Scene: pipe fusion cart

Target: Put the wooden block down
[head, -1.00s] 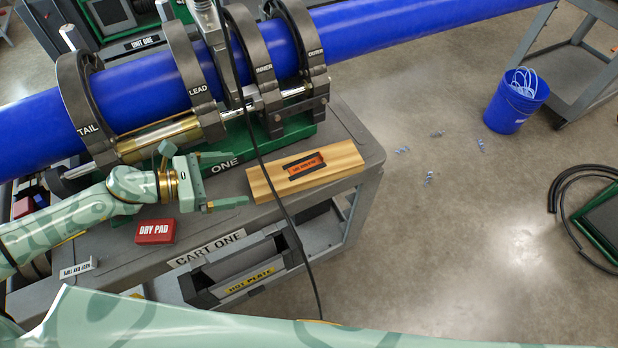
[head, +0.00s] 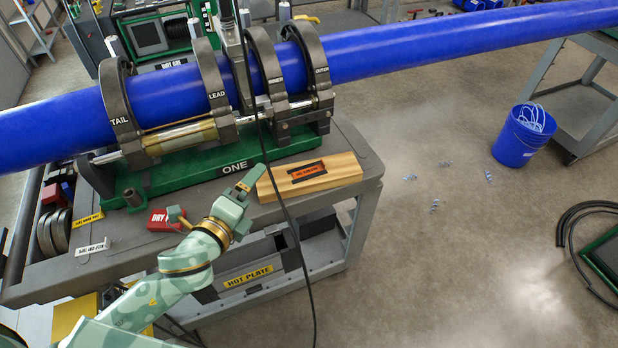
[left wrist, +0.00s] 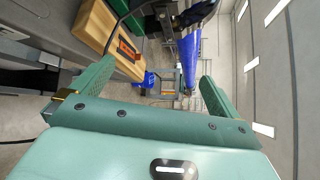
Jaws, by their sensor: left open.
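The wooden block (head: 340,168) lies flat on the right end of the grey cart top, with a dark-framed orange label on its upper face. In the left wrist view the block (left wrist: 98,28) is at the upper left, outside the jaws. My left gripper (head: 252,180) is beside the block's left end in the head view. In the left wrist view my left gripper (left wrist: 155,88) has its fingers wide apart with nothing between them. My right gripper is not in view.
The green fusion machine (head: 225,160) clamps a long blue pipe (head: 420,48) behind the block. A red dry pad (head: 164,219) sits on the cart left of my gripper. A black cable (head: 284,212) hangs across the cart front. A blue bucket (head: 517,145) stands on the floor at right.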

